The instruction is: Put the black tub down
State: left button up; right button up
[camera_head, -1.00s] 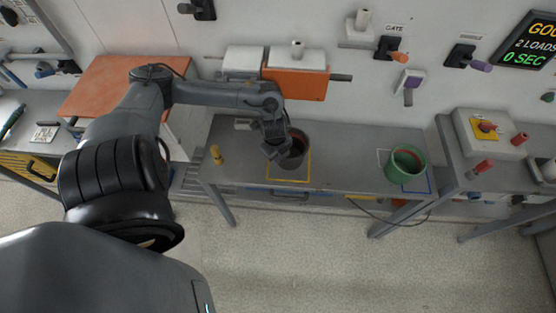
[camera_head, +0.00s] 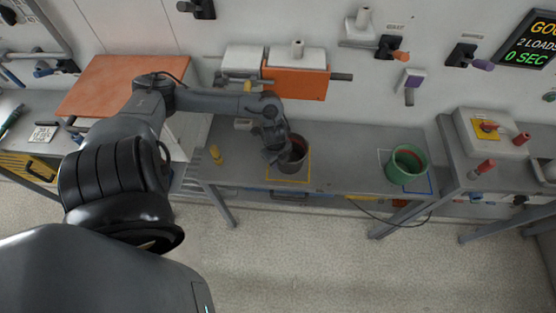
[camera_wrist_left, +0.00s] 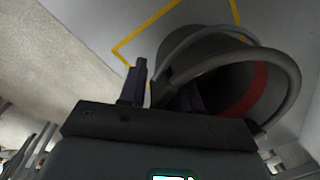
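The black tub (camera_head: 297,162) stands upright on the grey bench, inside a yellow square outline (camera_head: 309,172). In the left wrist view the tub (camera_wrist_left: 205,47) shows a dark inside with a red band and a curved handle. My left gripper (camera_head: 278,157) is at the tub's left side. In the wrist view its two fingers (camera_wrist_left: 162,90) are spread apart, one outside the tub and the other partly hidden behind the handle and rim. I see no firm grip on the tub. My right gripper is not in view.
A green tub (camera_head: 399,174) stands to the right in a blue and white outline. An orange-fronted box (camera_head: 296,82) is on the wall behind. The bench between the tubs (camera_head: 345,160) is clear.

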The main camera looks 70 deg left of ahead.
pick_arm(q)
notch_tip(320, 180, up, 11)
jog(key=p, duration=0.3)
jog(key=w+d+f+n+t+h, duration=0.1)
jog(key=w+d+t, duration=0.15)
jog(key=d, duration=0.75)
jog(key=w+d+n+t+h, duration=0.1)
jog(key=d+n+t, duration=0.15)
jog(key=d, duration=0.75)
jog(key=s+d+r+n+g+y, duration=0.1)
jog(key=s+d+r+n+g, duration=0.1)
jog(key=s+n, duration=0.6)
jog(key=shift+s+d+r+n, duration=0.25)
jog(key=shift+s+d+n, duration=0.1)
jog(key=shift+d, duration=0.45)
jog(key=shift+r+p, duration=0.15)
jog(key=shift+p, duration=0.15)
